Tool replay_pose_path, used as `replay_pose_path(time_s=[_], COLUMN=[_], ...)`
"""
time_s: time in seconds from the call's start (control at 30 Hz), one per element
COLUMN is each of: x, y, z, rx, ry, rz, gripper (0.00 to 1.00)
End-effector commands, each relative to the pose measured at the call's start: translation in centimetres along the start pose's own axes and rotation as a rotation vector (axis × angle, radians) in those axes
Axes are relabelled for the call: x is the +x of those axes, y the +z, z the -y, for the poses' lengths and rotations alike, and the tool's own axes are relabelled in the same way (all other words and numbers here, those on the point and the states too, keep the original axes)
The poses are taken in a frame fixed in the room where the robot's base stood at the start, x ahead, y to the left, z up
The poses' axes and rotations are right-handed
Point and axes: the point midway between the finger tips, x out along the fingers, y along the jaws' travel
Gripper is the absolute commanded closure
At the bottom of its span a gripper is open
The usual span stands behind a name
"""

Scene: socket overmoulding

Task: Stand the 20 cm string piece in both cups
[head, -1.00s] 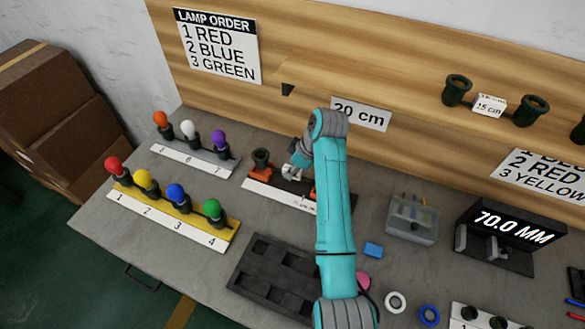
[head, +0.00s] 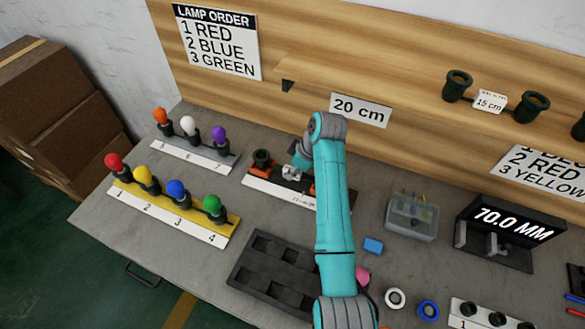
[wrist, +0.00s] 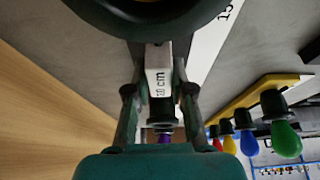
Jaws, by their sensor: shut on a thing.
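The string piece is in my gripper (wrist: 159,98), which is shut on its white label block (wrist: 158,78). The label ends in "cm"; its number is hard to read. In the wrist view one dark socket end (wrist: 145,14) looms at the top edge and another (wrist: 158,122) shows beyond the fingers. In the head view the label (head: 291,174) hangs over the fixture (head: 270,190). A dark socket (head: 262,156) is at the left orange cup (head: 261,168); I cannot tell whether it is fully seated. The right orange cup (head: 313,190) is mostly behind my arm.
Lamp rows stand left of the fixture on a yellow-edged strip (head: 165,215) and a grey strip (head: 195,157). A dark tray (head: 240,275) lies in front. A clear bin (head: 412,218) and a 70.0 MM gauge (head: 510,235) are right. A "20 cm" sign (head: 360,110) is behind.

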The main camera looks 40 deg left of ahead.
Motion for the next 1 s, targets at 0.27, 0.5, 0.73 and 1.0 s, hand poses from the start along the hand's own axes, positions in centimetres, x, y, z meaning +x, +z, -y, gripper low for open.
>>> replay_pose_path(time_s=[0.27,0.5,0.73,1.0], x=[0.5,0.5,0.1,-3.9], y=[0.2,0.2,0.2,0.1], z=[0.0,0.0,0.0,-0.1], rx=[0.0,0.0,0.0,-0.001], ry=[0.001,0.001,0.001,0.005], rz=[-0.001,0.0,0.0,-0.002], gripper=[0.73,0.48,0.48,0.48])
